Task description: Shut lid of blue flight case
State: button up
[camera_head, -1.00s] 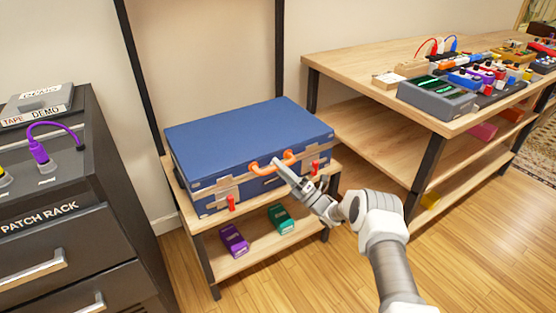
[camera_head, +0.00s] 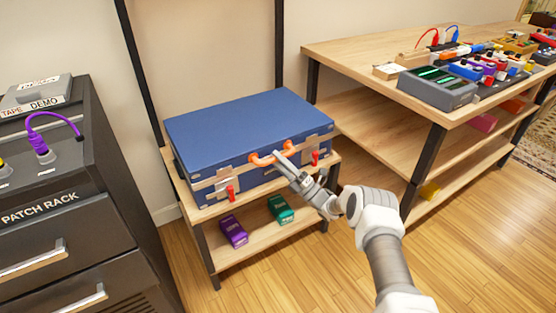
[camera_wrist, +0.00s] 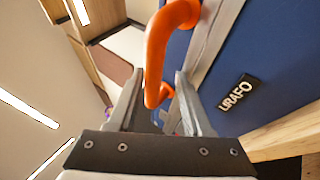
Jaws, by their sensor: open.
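The blue flight case (camera_head: 245,125) lies flat on the top shelf of a small wooden rack in the head view. Its lid is down, and no clear gap shows along the front seam. An orange handle (camera_head: 265,158) is on the front face, with red latches (camera_head: 230,193) hanging on either side. My gripper (camera_head: 278,157) is at the front of the case by the handle. In the wrist view, the open fingers of my gripper (camera_wrist: 160,88) are on either side of the orange handle (camera_wrist: 157,50). Whether they touch it I cannot tell.
A purple pedal (camera_head: 233,231) and a green pedal (camera_head: 280,208) sit on the lower shelf. A dark patch rack cabinet (camera_head: 60,225) stands at the left. A wooden bench (camera_head: 350,52) with several pedals is at the right. The floor in front is clear.

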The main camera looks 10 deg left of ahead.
jog(key=p+v, duration=0.2)
jog(key=v, duration=1.5)
jog(key=shift+f, duration=0.25)
jog(key=shift+d+r, duration=0.1)
